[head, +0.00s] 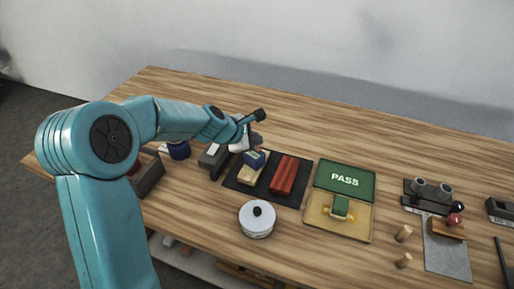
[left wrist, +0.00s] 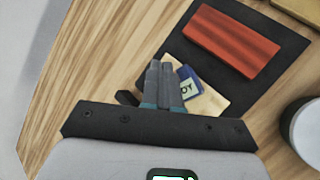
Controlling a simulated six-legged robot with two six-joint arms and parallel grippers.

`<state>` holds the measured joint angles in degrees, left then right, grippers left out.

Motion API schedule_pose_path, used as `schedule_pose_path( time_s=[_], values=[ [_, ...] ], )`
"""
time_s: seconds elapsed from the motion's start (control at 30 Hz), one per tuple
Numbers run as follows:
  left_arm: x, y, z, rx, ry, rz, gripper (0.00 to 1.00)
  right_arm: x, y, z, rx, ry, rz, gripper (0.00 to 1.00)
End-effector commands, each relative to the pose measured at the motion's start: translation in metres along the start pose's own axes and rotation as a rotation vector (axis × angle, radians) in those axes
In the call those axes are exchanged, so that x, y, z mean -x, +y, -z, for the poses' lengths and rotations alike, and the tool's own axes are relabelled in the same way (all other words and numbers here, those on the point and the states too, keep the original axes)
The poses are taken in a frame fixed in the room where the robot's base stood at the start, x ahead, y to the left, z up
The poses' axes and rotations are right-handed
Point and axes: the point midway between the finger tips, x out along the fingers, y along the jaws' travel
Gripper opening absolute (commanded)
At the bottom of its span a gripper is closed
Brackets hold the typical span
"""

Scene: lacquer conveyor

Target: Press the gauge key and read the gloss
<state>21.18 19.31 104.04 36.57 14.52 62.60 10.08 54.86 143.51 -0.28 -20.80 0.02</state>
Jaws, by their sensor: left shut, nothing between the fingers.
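The gauge, a small blue block with a pale label (head: 254,159), rests on a cream panel (head: 248,175) on a dark mat. In the left wrist view the gauge (left wrist: 188,90) shows only partly, with the end of a word, "DY", readable. My left gripper (head: 243,143) is just at the far side of the gauge in the head view. In the left wrist view its fingers (left wrist: 166,68) are shut, empty, and overlap the gauge. Whether they touch it I cannot tell. The gauge key is hidden or too small to make out. My right gripper is not in view.
A red lacquered panel (head: 284,176) lies beside the cream one on the mat (head: 232,182). A white round tin (head: 257,219) stands in front. A green PASS board (head: 345,179) with a yellow tray (head: 318,222) is to the right. The back of the table is clear.

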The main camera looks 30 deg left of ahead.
Motion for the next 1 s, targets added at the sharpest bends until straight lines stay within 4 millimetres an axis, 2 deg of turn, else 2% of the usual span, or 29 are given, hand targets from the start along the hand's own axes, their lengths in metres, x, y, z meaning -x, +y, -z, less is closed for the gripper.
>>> schedule_pose_path(
  time_s=[0.63,1.0],
  values=[
    [-0.0001,-0.0001,0.0001,0.000,0.000,0.000,0.00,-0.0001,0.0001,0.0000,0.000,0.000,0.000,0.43],
    [-0.0064,-0.0046,0.0047,0.001,0.000,0.000,0.00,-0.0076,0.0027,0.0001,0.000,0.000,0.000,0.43]
  ],
)
